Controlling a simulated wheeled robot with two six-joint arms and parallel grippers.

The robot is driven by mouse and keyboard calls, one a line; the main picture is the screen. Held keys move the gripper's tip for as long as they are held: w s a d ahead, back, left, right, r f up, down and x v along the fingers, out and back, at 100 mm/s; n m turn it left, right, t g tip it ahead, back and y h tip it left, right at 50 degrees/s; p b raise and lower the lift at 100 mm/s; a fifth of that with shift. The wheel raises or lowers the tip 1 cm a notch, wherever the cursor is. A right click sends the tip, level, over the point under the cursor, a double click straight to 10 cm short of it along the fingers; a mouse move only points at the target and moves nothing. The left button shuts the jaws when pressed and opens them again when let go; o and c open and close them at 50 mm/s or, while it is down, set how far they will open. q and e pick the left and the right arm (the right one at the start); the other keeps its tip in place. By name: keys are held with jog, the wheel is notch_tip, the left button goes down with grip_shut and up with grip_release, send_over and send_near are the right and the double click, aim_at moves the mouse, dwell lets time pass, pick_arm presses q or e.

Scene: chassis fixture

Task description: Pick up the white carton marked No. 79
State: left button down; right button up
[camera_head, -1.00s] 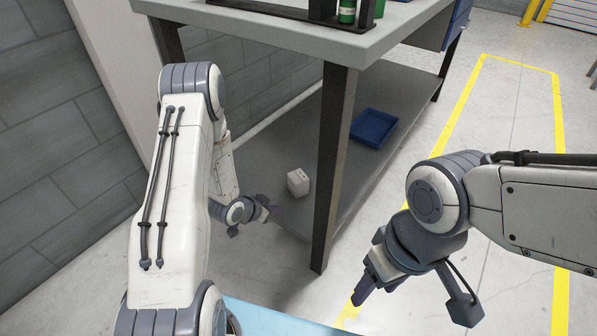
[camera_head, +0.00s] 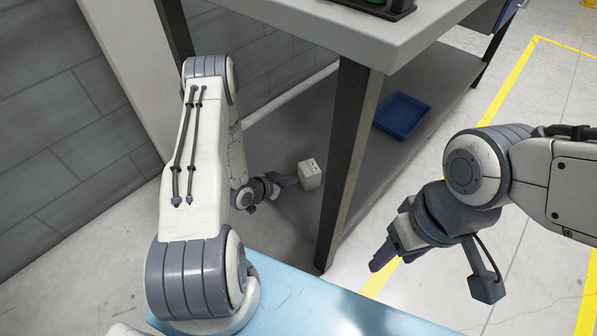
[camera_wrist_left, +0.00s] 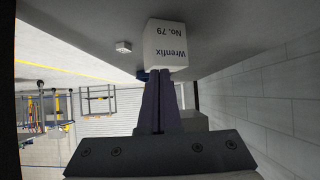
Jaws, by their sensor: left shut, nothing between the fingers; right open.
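The white carton (camera_head: 310,174) stands on the dark lower shelf of the workbench, just behind a front leg in the head view. In the left wrist view, which is upside down, the carton (camera_wrist_left: 167,45) shows the print "Wrenfix No. 79". My left gripper (camera_head: 294,181) is low beside the carton, on its left, and points toward it. In the wrist view its fingers (camera_wrist_left: 159,84) are shut together with nothing between them, their tips in line with the carton; I cannot tell whether they touch it. My right gripper (camera_head: 432,272) is open and empty, outside the bench.
The bench's dark front leg (camera_head: 349,160) stands just right of the carton. The thick grey bench top (camera_head: 350,35) overhangs the shelf. A blue tray (camera_head: 402,115) lies further back on the shelf. A small pale object (camera_wrist_left: 123,46) shows left of the carton in the wrist view.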

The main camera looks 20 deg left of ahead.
aim_at(310, 169)
pick_arm(q)
jog(key=w+d+b, duration=0.1)
jog(key=w, duration=0.2)
jog(key=w+d+b, duration=0.1)
jog(key=w, duration=0.2)
jog(key=w+d+b, duration=0.1)
jog(key=w, duration=0.2)
jog(key=shift+w+d+f, duration=0.1)
jog(key=shift+w, duration=0.3)
jog(key=shift+f+b, duration=0.5)
jog(key=shift+b, duration=0.1)
jog(key=shift+f, duration=0.25)
jog(key=shift+s, duration=0.1)
jog(key=shift+s, duration=0.1)
